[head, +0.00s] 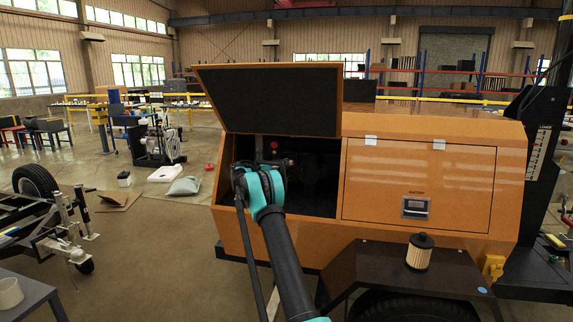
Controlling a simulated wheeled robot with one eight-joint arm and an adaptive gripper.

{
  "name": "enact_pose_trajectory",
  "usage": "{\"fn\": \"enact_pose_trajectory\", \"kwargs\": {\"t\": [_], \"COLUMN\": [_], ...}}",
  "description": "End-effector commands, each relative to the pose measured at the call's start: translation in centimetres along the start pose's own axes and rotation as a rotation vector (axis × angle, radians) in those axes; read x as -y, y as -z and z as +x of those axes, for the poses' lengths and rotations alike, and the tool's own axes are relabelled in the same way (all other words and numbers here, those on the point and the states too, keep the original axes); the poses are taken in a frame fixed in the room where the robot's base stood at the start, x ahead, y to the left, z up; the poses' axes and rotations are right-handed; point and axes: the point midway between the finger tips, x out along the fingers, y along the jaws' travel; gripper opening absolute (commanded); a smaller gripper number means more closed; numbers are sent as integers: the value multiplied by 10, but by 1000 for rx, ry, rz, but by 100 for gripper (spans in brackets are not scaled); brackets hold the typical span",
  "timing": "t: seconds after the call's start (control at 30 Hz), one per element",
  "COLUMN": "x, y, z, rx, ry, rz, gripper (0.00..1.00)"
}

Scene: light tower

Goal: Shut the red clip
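The orange light tower cabinet (365,200) stands in front of me with its left door (268,98) raised. The bay (310,200) behind that door is open and very dark inside. A small red spot (274,145) shows near the top of the bay; I cannot tell whether it is the red clip. My arm reaches up from the bottom, and its teal and black wrist is at the left part of the opening. The wrist and the dark bay hide the gripper's fingers. I cannot tell whether they touch or hold anything.
The right door (417,184), with a latch (415,207), is closed. An oil filter (420,251) with a black top stands on the dark fender (375,270) at the front. A trailer frame (60,235) stands at left. The floor between is mostly clear.

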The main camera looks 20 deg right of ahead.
Motion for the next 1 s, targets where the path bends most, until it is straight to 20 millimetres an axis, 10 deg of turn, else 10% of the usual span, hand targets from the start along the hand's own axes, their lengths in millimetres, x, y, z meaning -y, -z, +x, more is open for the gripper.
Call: {"fn": "enact_pose_trajectory", "kwargs": {"t": [0.4, 0.63, 1.0], "x": [0, 0, 0], "y": [0, 0, 0], "z": [10, 9, 10], "rx": [0, 0, 0], "ry": [-1, -1, -8], "rz": [0, 0, 0], "gripper": [26, 0, 0]}}
